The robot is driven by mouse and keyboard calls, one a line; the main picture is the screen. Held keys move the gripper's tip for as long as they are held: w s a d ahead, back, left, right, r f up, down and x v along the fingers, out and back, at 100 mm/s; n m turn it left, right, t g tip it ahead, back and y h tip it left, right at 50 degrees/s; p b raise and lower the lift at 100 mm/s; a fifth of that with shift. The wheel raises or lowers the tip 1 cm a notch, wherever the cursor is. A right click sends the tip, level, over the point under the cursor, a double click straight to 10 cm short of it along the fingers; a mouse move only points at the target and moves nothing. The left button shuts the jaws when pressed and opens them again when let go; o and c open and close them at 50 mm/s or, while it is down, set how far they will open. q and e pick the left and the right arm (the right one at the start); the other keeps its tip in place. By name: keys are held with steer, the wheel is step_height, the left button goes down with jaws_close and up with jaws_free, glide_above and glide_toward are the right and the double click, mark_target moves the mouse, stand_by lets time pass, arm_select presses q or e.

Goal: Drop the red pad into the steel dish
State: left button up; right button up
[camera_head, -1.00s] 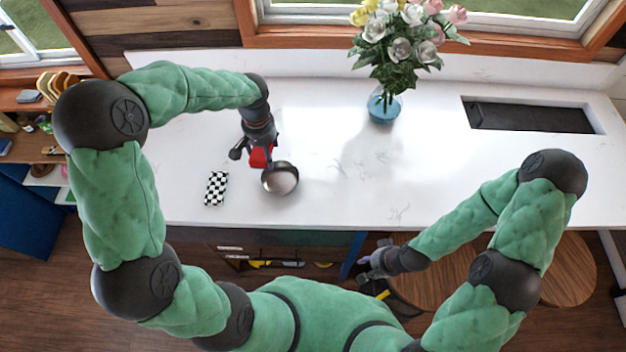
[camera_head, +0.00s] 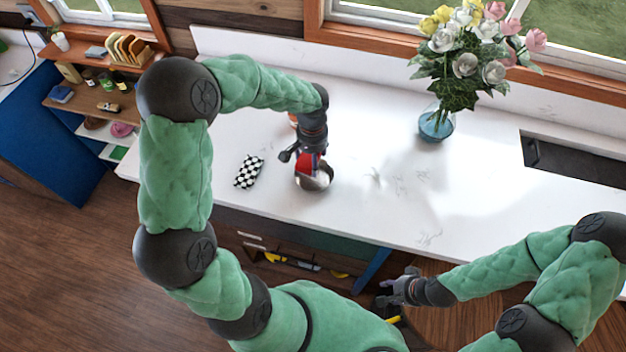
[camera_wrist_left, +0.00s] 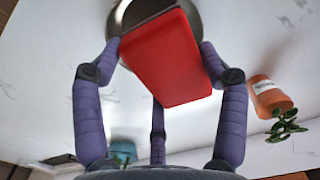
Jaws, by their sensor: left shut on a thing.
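My left gripper (camera_head: 310,160) is shut on the red pad (camera_head: 306,165). In the left wrist view the pad (camera_wrist_left: 165,58) is a flat red block held between purple fingers. The steel dish (camera_head: 320,184) stands on the white counter near its front edge. The pad is over the dish in the head view and hides part of it. The dish's round rim (camera_wrist_left: 113,18) shows behind the pad in the left wrist view; the gap between them is hard to judge. My right gripper (camera_head: 397,287) is away from both, in front of the counter; its finger state is unclear.
A black-and-white checkered item (camera_head: 249,171) lies left of the dish. An orange pot (camera_wrist_left: 268,95) with a plant is close by, mostly hidden in the head view. A blue vase of flowers (camera_head: 436,124) stands further right. The counter between is clear.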

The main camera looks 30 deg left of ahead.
arm_select(q)
steer(key=o, duration=1.2)
steer(key=shift+c, duration=0.2)
steer(key=shift+r, duration=0.1)
step_height(320, 180, up, 12)
